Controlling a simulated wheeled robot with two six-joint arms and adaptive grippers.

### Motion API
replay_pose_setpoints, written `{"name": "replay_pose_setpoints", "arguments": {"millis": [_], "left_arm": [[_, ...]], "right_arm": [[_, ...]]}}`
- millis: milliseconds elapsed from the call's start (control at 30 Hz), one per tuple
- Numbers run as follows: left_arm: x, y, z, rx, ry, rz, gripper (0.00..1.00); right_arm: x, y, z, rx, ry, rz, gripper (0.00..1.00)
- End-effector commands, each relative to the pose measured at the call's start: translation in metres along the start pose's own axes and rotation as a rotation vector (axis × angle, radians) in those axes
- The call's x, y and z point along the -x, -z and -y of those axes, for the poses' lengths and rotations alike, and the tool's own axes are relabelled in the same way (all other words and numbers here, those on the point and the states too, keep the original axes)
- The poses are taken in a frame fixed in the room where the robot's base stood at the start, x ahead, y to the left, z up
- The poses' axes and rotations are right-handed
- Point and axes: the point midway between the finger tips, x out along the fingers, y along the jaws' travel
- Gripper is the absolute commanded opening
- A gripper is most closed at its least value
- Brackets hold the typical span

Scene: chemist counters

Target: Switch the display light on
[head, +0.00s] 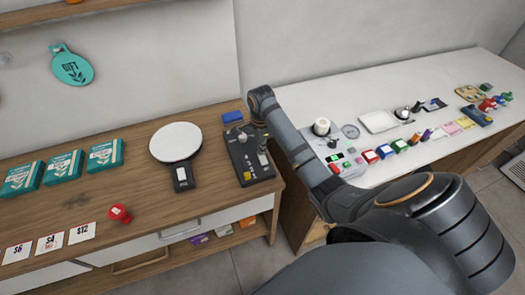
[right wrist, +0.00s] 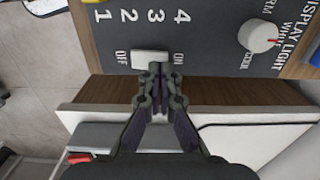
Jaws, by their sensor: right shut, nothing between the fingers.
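The dark control panel (head: 248,156) lies on the wooden counter in the head view. In the right wrist view the panel (right wrist: 213,45) carries a white rocker switch (right wrist: 150,58) between the labels OFF and ON, and a white knob (right wrist: 258,32) beside the words DISPLAY LIGHT. My right gripper (right wrist: 159,72) is shut and empty. Its tips are at the switch's near edge, toward the ON side. I cannot tell whether they touch it, or which way the rocker is tipped. In the head view my right arm reaches over the panel's right side. My left gripper is not in view.
A round white-faced paddle-shaped object (head: 177,147) and teal boxes (head: 64,168) lie left of the panel, with a blue item (head: 232,117) behind it. A red item (head: 120,213) and price cards sit near the front. A white counter (head: 310,98) with many small items stands right.

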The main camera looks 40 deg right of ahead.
Motion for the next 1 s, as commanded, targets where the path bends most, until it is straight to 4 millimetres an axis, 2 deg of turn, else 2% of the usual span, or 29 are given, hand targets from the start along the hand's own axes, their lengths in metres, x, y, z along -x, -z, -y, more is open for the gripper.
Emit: {"name": "replay_pose_setpoints", "arguments": {"millis": [1000], "left_arm": [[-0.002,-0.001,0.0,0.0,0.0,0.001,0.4]], "right_arm": [[-0.011,0.0,0.0,0.0,0.0,0.0,0.0]]}}
